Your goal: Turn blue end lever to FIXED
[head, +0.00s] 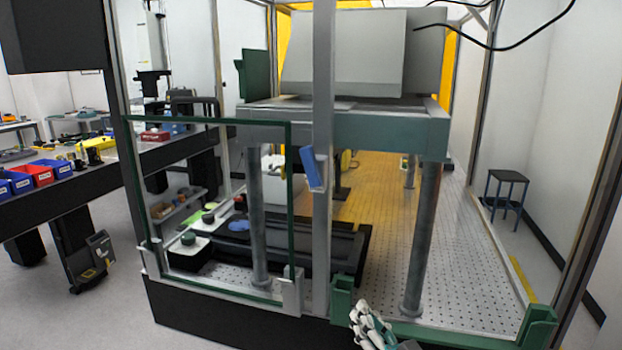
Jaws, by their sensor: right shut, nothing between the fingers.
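A blue lever-like piece (312,168) sits upright, slightly tilted, on the grey vertical post at the front of the machine frame. A second blue, rounded piece (239,226) lies on the black bed behind the glass panel. I cannot tell for sure which one is the end lever, and no FIXED marking is readable. My right gripper (366,318) is at the bottom edge, right of the post's foot and well below the blue piece on the post. It is shut and empty, apart from both blue pieces. My left gripper is not in view.
A green-edged glass panel (205,130) covers the front left opening. The front right opening shows a perforated base plate (455,265) and grey columns (421,240). A green bracket (342,301) stands beside my right gripper. A bench with bins (37,174) is at left.

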